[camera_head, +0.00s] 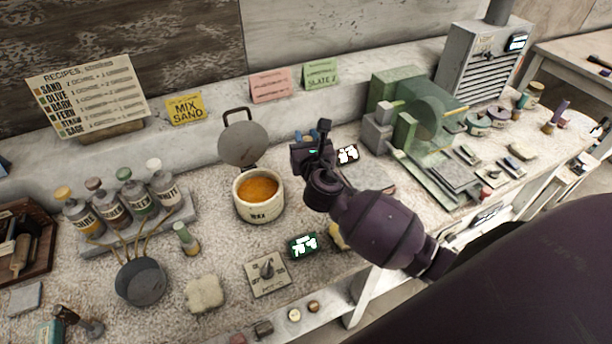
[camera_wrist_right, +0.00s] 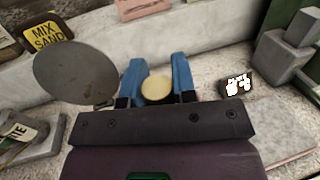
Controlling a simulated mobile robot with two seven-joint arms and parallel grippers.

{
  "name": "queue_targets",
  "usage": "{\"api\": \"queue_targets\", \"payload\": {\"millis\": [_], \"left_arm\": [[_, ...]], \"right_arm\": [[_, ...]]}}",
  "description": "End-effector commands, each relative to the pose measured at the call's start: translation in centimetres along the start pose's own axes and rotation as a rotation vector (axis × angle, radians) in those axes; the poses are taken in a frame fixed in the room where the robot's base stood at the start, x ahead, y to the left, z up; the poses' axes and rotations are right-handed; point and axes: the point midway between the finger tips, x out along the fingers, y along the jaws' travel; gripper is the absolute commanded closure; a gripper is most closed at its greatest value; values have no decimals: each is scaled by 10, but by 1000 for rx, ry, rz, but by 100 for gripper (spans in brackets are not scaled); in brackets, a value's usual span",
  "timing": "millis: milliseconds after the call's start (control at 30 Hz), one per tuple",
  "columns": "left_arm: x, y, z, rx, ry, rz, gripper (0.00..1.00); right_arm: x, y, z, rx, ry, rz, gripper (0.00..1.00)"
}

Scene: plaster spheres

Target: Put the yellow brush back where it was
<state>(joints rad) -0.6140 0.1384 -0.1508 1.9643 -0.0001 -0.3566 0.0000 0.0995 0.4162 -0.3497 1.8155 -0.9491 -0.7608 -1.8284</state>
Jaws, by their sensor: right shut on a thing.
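My right gripper (camera_head: 306,136) is over the back of the bench, right of the orange pot. In the right wrist view, its blue fingers (camera_wrist_right: 158,82) are shut around a round pale-yellow end, which I take to be the yellow brush (camera_wrist_right: 157,89). I see it end-on, so its length and bristles are hidden. In the head view my own wrist hides it. I cannot tell whether it touches the bench. My left gripper is not in view.
A cream pot (camera_head: 258,208) of orange stuff has a raised round lid (camera_head: 243,145). A small display (camera_head: 347,154) lies right of the gripper, before a green machine (camera_head: 420,120). Several bottles (camera_head: 120,205) stand left, near a grey pan (camera_head: 141,282). A yellow card (camera_head: 185,108) stands behind.

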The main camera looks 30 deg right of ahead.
Motion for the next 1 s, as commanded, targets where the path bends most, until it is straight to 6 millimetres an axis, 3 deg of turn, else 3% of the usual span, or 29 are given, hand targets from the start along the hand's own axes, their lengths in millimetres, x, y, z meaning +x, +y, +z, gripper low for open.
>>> {"api": "queue_targets", "payload": {"millis": [100, 300, 533, 800, 1000], "left_arm": [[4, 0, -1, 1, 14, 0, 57], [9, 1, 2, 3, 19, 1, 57], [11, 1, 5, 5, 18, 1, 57], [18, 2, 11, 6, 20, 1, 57], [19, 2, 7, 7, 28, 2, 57]], "right_arm": [[0, 0, -30, -1, 3, -1, 98], [0, 0, -62, -1, 1, 0, 98], [0, 0, -77, 0, 1, 1, 98], [0, 0, -111, 0, 1, 1, 98], [0, 0, -113, 0, -1, 1, 98]]}}
